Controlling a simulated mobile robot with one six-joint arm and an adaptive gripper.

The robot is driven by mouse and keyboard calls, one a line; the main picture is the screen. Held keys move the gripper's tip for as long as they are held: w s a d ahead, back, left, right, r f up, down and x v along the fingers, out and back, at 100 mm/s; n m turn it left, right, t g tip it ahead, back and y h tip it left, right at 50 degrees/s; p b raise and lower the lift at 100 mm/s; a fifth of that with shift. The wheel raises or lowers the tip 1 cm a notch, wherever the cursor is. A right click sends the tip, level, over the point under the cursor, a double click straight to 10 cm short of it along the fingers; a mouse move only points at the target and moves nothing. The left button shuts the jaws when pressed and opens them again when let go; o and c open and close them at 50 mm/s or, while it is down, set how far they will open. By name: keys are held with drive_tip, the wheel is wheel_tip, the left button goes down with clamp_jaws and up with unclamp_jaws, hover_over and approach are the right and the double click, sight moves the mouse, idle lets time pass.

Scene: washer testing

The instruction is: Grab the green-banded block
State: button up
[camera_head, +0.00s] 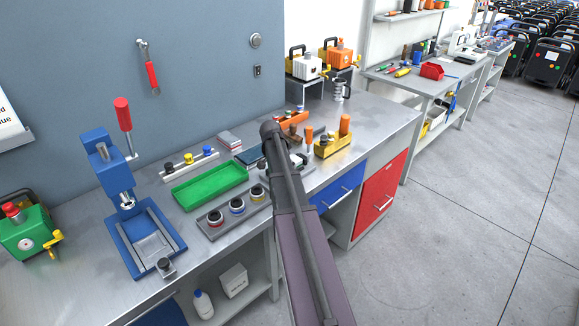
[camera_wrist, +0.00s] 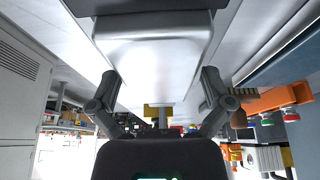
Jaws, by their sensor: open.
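I cannot make out a green-banded block in either view. My arm crosses the bench just right of this tray and hides part of the area there. My gripper (camera_wrist: 160,84) shows in the wrist view with its two fingers spread wide and nothing between them. A pale, smooth surface fills the view beyond the fingers. In the head view my gripper is mostly hidden by the arm.
A green tray (camera_head: 208,187) lies behind the grey tray. A blue press (camera_head: 112,170) stands left, with a small grey piece (camera_head: 166,267) near its base. A yellow holder (camera_head: 333,146) with orange-handled items sits right of my arm.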

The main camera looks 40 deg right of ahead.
drive_tip(key=c, duration=1.1)
drive_tip(key=shift+r, duration=0.1)
drive_tip(key=shift+c, duration=0.2)
wheel_tip(320, 180, up, 10)
drive_tip(key=p, duration=1)
